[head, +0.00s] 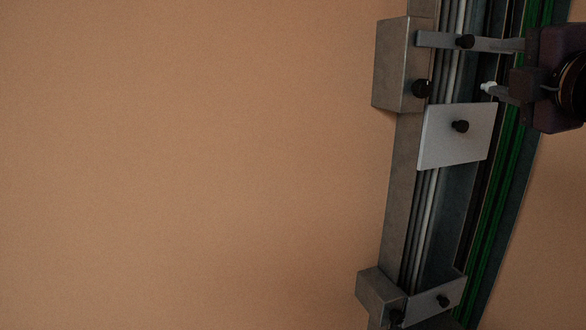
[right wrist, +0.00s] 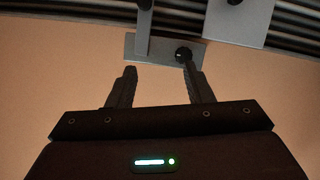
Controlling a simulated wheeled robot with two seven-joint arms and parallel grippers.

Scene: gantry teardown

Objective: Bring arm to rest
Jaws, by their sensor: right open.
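My right gripper (head: 492,66) is at the upper right of the head view, in front of the gantry rail (head: 400,205). In the right wrist view its two dark fingers (right wrist: 160,75) stand apart with nothing between them. Beyond the fingertips is a grey end block (right wrist: 165,46) with a black knob (right wrist: 183,54); the right fingertip overlaps the knob's lower edge in the picture. I cannot tell whether they touch. The end block also shows in the head view (head: 392,65). My left gripper is not in view.
A narrow grey bar (head: 438,40) with a black knob crosses the rail near my gripper. Below it is a pale plate (head: 450,145) with a knob. A lower block (head: 380,293) and bracket (head: 430,301) sit farther down. The tan surface (head: 190,165) at left is bare.

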